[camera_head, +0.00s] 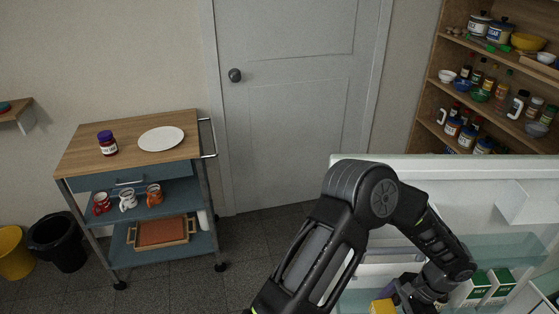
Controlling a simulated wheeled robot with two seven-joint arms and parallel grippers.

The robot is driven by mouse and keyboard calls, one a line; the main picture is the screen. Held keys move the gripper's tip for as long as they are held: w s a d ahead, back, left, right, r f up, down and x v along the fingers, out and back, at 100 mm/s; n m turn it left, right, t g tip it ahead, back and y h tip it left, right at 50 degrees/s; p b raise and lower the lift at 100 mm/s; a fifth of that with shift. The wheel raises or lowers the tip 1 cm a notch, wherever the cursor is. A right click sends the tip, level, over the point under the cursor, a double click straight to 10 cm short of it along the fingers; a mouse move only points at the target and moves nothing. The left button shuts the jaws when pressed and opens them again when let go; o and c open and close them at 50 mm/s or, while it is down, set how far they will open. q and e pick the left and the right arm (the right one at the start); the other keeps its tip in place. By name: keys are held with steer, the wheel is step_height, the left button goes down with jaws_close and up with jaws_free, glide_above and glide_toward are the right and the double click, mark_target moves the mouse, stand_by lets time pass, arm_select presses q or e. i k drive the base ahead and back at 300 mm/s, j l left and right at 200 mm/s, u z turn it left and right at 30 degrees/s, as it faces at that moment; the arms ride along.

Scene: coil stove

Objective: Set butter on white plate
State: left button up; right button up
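The white plate (161,139) lies empty on the wooden top of the cart at the left. One black arm of mine comes up from the bottom middle and bends down to the right; I take it to be my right arm. Its gripper (404,302) is low among the fridge shelves at the bottom edge. A small yellow block (381,306), possibly the butter, shows just left of the gripper and is cut off by the picture edge. I cannot tell whether the fingers touch it. My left gripper is not in view.
A dark jar (107,143) stands left of the plate on the cart (85,150). Mugs and a tray are on its lower shelves. The white fridge (440,168) with glass shelves and green-white cartons (501,284) surrounds the gripper. Bare floor (235,250) lies between cart and fridge.

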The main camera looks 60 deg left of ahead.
mark_target(162, 139)
steer(key=k+j+u, duration=0.1)
steer(key=j, duration=0.65)
steer(key=k+j+u, duration=0.15)
steer(key=j, duration=0.6)
steer(key=k+j+u, duration=0.1)
steer(key=j, duration=0.7)
steer(key=k+j+u, duration=0.15)
steer(key=j, duration=0.6)
